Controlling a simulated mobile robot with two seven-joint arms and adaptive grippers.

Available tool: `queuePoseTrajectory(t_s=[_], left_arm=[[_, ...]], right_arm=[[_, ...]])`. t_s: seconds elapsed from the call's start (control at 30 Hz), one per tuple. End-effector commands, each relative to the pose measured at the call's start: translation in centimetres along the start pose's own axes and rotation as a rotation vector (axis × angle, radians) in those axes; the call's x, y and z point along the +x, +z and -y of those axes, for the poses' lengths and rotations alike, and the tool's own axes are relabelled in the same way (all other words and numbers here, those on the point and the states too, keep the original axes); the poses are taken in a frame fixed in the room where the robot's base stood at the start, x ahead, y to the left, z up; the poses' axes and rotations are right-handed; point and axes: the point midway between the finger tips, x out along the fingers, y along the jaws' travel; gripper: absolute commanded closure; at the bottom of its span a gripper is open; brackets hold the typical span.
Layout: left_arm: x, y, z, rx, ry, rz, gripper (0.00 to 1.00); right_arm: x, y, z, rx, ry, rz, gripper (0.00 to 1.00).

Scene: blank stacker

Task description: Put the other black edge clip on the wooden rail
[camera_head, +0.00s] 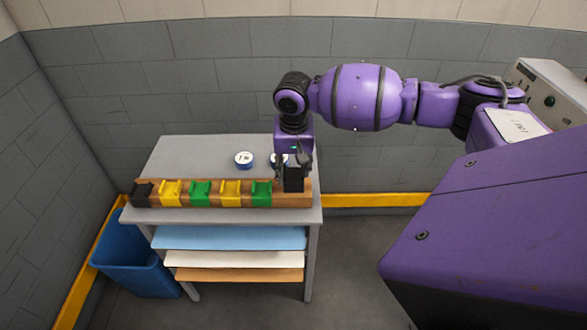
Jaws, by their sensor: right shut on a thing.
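The wooden rail (294,200) lies along the front of the grey table. One black edge clip (142,194) sits on its left end. Between there and the right end, yellow (170,192) and green (200,193) clips alternate on the rail. My right gripper (292,168) points down over the rail's right end. It is shut on the other black edge clip (294,181), which is upright at the rail, right of the last green clip (262,193). I cannot tell whether this clip touches the rail. My left gripper is not in view.
Coloured shelves (230,238) are below. A blue bin (135,262) stands at the left. The table's back left is clear.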

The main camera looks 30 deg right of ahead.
Motion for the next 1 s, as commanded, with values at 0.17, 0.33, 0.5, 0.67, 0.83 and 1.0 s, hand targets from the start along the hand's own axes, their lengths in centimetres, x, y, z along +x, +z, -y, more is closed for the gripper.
queuePoseTrajectory(t_s=[0.17,0.33,0.5,0.67,0.83,1.0], left_arm=[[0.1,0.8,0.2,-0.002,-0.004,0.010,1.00],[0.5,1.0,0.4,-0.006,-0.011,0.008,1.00],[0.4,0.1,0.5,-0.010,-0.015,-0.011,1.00],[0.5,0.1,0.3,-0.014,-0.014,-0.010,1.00],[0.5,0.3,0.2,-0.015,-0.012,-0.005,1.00],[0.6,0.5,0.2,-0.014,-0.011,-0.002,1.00]], right_arm=[[1.3,0.3,0.0,-0.003,0.004,0.005,0.79],[2.8,0.6,-0.1,-0.004,0.005,0.006,0.79],[3.9,0.7,0.0,-0.003,0.001,0.003,0.79],[5.2,0.8,0.1,-0.003,0.000,0.003,0.79],[6.2,0.9,0.0,-0.004,0.001,0.002,0.79],[6.4,0.9,0.0,-0.003,0.001,0.001,0.79]])
